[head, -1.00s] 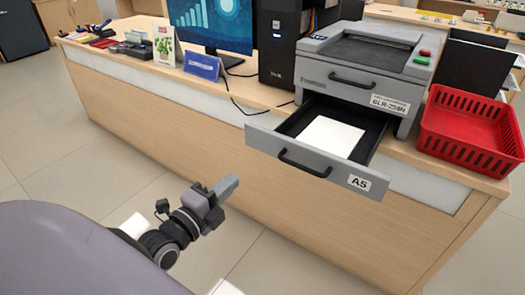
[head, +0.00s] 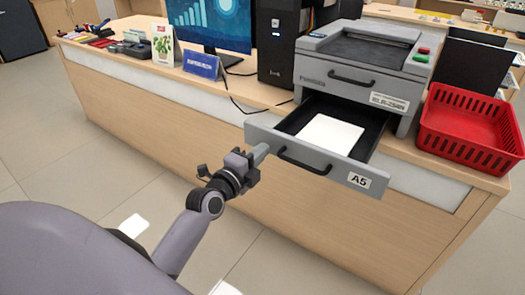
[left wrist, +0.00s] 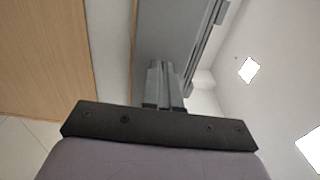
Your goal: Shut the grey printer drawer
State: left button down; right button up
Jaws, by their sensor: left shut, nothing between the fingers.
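The grey printer (head: 360,60) stands on the counter, and its lower drawer (head: 330,171) is pulled out over the counter's front edge. The drawer has a black handle (head: 304,161), an A5 label and white paper (head: 330,133) inside. My left gripper (head: 260,152) is shut and empty, its fingertips at the left part of the drawer front. In the left wrist view the shut fingers (left wrist: 166,82) point at the grey drawer front (left wrist: 160,35); I cannot tell whether they touch it. My right gripper is not in view.
A red basket (head: 470,130) stands right of the printer. A black computer tower (head: 283,45), a monitor (head: 208,25) and a blue sign (head: 202,65) stand to its left.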

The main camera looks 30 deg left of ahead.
pick_arm(q)
jog(key=shift+w, duration=0.6)
jog(key=shift+w, duration=0.1)
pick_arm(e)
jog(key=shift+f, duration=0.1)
